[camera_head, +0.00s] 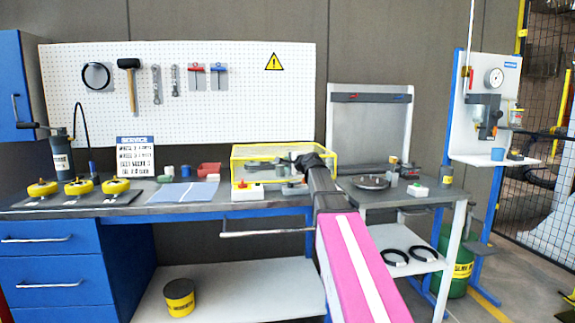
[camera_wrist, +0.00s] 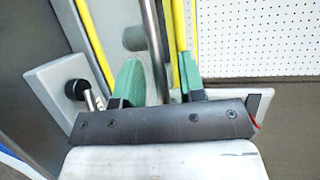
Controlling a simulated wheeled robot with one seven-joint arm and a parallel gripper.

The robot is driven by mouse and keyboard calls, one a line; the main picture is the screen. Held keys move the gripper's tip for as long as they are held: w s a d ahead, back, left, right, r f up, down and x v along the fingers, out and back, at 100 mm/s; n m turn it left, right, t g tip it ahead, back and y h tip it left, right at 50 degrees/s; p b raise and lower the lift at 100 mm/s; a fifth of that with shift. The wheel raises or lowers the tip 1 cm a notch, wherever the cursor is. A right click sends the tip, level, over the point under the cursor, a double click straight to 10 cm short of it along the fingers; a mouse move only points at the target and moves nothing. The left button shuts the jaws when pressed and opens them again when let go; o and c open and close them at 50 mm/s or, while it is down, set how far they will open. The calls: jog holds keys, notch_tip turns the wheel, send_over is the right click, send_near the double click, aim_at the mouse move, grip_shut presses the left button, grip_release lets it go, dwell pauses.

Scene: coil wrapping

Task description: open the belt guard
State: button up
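The belt guard (camera_head: 270,148) is a clear box with yellow edges on the workbench, below the pegboard. It looks closed over grey machine parts. Its yellow edges also show in the wrist view (camera_wrist: 92,32). My gripper (camera_wrist: 158,62) has two green fingers standing apart. A grey metal rod (camera_wrist: 153,30) passes through the gap between them, and a yellow edge runs close by the right finger. I cannot tell whether either finger touches them. In the head view my dark wrist covers the right part of the guard, and the fingertips are hard to make out.
A white box with a red button (camera_head: 247,190) stands at the guard's front left. A red bin (camera_head: 209,169) and a blue mat (camera_head: 184,193) lie further left. A side table (camera_head: 410,197) with a dark disc (camera_head: 370,182) stands right of my arm.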

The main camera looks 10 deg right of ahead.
jog(key=shift+w+a+f, duration=0.1)
jog(key=shift+w+a, duration=0.15)
jog(key=shift+w, duration=0.2)
grip_shut()
